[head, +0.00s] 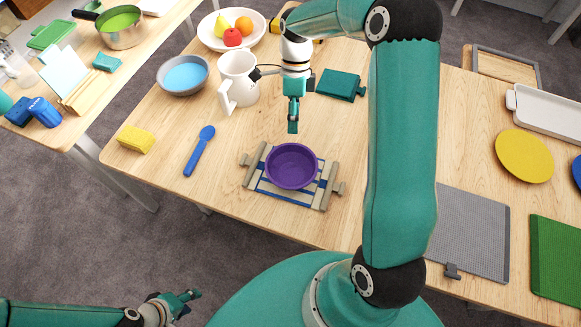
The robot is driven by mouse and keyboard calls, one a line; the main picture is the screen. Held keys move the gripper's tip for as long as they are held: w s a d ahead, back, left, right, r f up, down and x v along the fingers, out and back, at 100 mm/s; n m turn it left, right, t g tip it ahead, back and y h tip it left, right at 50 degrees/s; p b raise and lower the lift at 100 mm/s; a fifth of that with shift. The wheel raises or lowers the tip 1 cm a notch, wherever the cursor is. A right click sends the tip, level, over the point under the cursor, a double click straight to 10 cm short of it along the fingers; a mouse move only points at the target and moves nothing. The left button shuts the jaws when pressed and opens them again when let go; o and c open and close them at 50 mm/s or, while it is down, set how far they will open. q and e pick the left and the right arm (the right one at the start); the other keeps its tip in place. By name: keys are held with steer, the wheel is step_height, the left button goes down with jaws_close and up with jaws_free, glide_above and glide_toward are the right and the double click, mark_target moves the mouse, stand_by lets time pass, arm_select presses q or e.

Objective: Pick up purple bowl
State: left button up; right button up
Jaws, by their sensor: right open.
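The purple bowl (292,167) sits upright on a small beige-and-blue slatted rack (318,200) on the wooden table. My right gripper (293,126) hangs above the table just behind the bowl, pointing down. It is open and empty, and apart from the bowl; its fingers overlap in this view. My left gripper (190,300) is low at the bottom left, off the table and far from the bowl. It holds nothing that I can see, and its finger gap is too small to judge.
A white mug (238,78) and a blue bowl (183,75) stand behind left of the purple bowl. A blue spoon (199,150) and yellow sponge (136,140) lie left. A teal block (341,84) lies behind. A grey mat (470,235) is right.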

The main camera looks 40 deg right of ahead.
glide_above(293, 152)
steer(key=w+d, duration=0.1)
steer(key=w, duration=0.1)
steer(key=f, duration=0.4)
steer(key=shift+s+d, duration=0.2)
steer(key=shift+s, duration=0.05)
steer(key=shift+d+p+x, duration=0.1)
steer(key=shift+p+x, duration=0.35)
steer(key=shift+x, duration=0.9)
steer(key=shift+d+p+x, duration=0.15)
steer(key=shift+p+x, duration=0.25)
steer(key=shift+x, duration=0.95)
steer(key=shift+w+f, duration=0.1)
steer(key=shift+w, duration=0.1)
steer(key=shift+c, duration=0.4)
jaws_close()
